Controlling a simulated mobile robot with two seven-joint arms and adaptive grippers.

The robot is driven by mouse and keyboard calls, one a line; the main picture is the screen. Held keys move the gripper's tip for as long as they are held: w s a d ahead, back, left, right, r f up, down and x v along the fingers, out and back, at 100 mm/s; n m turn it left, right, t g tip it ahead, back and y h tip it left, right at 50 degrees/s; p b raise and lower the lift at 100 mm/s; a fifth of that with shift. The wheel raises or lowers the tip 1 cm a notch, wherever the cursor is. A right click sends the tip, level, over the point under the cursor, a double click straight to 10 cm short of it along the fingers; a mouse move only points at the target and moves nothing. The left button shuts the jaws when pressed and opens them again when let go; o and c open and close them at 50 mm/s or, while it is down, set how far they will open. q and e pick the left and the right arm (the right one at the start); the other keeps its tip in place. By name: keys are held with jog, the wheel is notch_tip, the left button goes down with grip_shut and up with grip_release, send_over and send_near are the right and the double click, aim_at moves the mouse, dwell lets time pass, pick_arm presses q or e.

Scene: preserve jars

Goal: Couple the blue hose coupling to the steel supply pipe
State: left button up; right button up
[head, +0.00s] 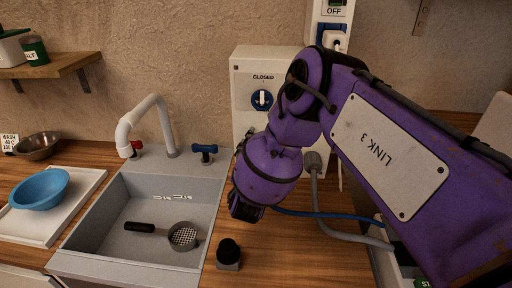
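A thin blue hose (330,215) runs across the worktop from behind my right gripper (246,208) toward the right. Its coupling end is not clearly visible, so I cannot tell whether the gripper holds it. My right gripper points down above the counter, right of the sink; its fingers are dark and mostly hidden by the purple wrist. A grey round fitting (313,160) with a grey hose (345,236) shows below the white wall box (243,75). I cannot make out the steel supply pipe for certain; my arm covers part of that area. My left gripper is out of view.
A blue bowl (39,189) sits at left. Wooden counter (290,265) is clear at front.

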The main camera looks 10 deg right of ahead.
jog(key=shift+s, duration=0.2)
jog(key=v, duration=1.1)
jog(key=shift+s+a, duration=0.2)
jog(key=shift+s, duration=0.15)
